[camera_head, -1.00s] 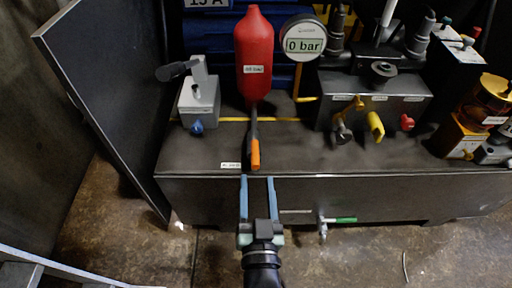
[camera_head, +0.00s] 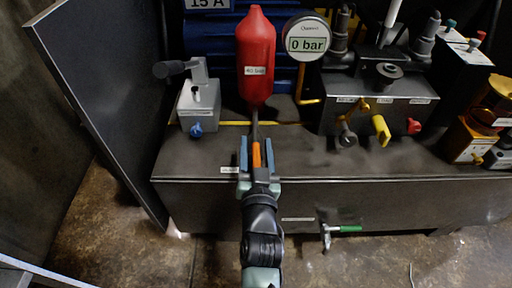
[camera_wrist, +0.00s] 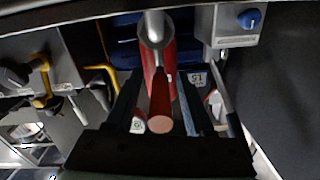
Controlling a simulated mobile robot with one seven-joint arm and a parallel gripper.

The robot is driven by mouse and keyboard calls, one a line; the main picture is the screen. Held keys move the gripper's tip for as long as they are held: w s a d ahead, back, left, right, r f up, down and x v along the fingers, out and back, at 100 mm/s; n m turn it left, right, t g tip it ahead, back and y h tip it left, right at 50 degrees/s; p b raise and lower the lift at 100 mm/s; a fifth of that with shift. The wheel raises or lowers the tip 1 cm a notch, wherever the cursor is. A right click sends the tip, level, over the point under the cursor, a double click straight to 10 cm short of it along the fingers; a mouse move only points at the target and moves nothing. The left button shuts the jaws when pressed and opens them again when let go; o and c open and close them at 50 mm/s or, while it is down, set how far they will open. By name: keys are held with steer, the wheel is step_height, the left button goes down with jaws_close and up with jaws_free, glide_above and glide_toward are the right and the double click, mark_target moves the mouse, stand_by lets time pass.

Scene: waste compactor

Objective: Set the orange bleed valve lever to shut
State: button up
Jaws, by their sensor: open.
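The orange bleed valve lever (camera_head: 256,157) sticks out toward me from a dark stem below the red bottle-shaped vessel (camera_head: 255,60), above the front edge of the cabinet top. My gripper (camera_head: 256,150) is open, with one finger on each side of the lever. In the wrist view the lever's handle (camera_wrist: 160,105) looks reddish and lies between the dark fingers, its round end toward the camera. I cannot tell whether either finger touches it. The valve body is mostly hidden behind the lever and fingers.
A grey block with a blue knob (camera_head: 196,128) stands left on the cabinet top (camera_head: 200,155). A gauge (camera_head: 306,40) reads 0 bar. A valve block with a yellow lever (camera_head: 380,129) and a red knob (camera_head: 413,126) is right. A dark panel (camera_head: 95,95) stands at left.

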jaws_close()
stand_by(1.4)
